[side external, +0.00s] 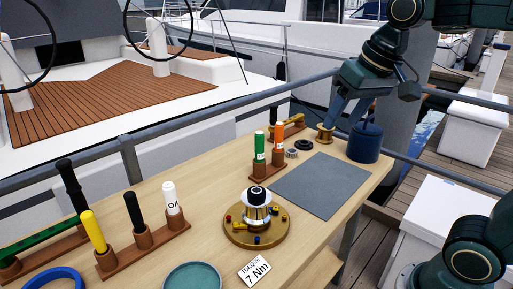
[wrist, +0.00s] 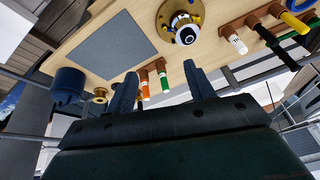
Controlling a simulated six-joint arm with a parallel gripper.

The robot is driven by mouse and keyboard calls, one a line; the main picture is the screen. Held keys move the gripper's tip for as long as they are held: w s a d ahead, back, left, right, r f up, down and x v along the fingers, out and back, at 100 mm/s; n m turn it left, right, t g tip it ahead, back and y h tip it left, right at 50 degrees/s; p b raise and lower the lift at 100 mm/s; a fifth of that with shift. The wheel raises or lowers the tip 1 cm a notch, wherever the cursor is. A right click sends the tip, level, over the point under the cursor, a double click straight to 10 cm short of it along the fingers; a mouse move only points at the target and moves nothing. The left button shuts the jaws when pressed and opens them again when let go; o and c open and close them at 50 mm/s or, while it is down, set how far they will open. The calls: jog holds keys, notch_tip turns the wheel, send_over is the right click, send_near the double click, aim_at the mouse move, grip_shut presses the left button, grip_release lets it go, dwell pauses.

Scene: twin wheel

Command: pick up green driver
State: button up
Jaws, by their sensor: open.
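The green driver (side external: 260,146) stands upright in a brown holder (side external: 267,172), beside an orange driver (side external: 278,134). In the wrist view the green driver (wrist: 164,82) and the orange driver (wrist: 144,88) show between the fingers, beyond them. My gripper (side external: 345,114) is open and empty above the far right of the bench, to the right of the green driver and apart from it. In the wrist view its two fingers (wrist: 160,70) are spread wide. The lower part of the green driver is hidden in its holder.
A blue canister (side external: 365,142) and a brass spool (side external: 325,134) stand near my gripper. A grey mat (side external: 322,187) lies clear. A round brass fixture (side external: 257,232) is at the middle front. Another holder with yellow, black and white-handled tools (side external: 143,238) stands at left. A railing runs behind.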

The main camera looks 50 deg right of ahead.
jog(key=w+d+r+m+g, duration=0.1)
jog(key=w+d+r+m, duration=0.15)
jog(key=w, duration=0.75)
jog(key=m+g, duration=0.3)
jog(key=m, duration=0.6)
send_over(259, 132)
jog(key=f, duration=1.1)
jog(key=shift+s+a, duration=0.2)
jog(key=shift+s, duration=0.1)
jog(key=shift+w+d+f, duration=0.2)
jog(key=shift+w+f, duration=0.1)
jog(key=shift+f, duration=0.2)
jog(key=shift+f, duration=4.3)
jog(key=shift+f, duration=0.1)
